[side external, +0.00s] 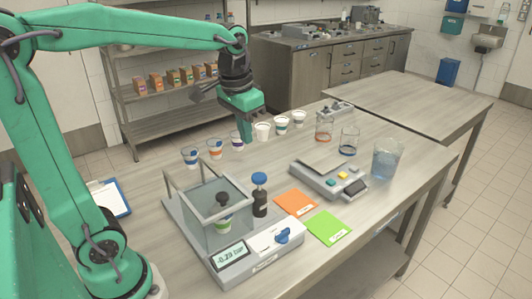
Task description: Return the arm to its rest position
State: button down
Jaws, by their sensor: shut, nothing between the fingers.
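My green arm reaches in from the left above the bench (375,235). My gripper (248,136) points down over the far side of the bench, just above or behind the row of small cups. Its fingers are shut, with nothing seen between them. I cannot tell if the gripper touches either one.
Several cups (190,158) line the far edge. A glass-walled balance (236,262) with a cup inside stands in front, beside a dark bottle (260,200). A second scale (325,178), glass beakers (386,160), an orange card (295,202) and a green card (329,227) lie to the right.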

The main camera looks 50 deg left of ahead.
jog(key=s+d+f+t, duration=0.1)
jog(key=s+t, duration=0.1)
jog(key=s, duration=0.4)
jog(key=s+d+f+t, duration=0.1)
jog(key=s+t, duration=0.1)
jog(key=s, duration=0.4)
jog(key=shift+d+f, duration=0.4)
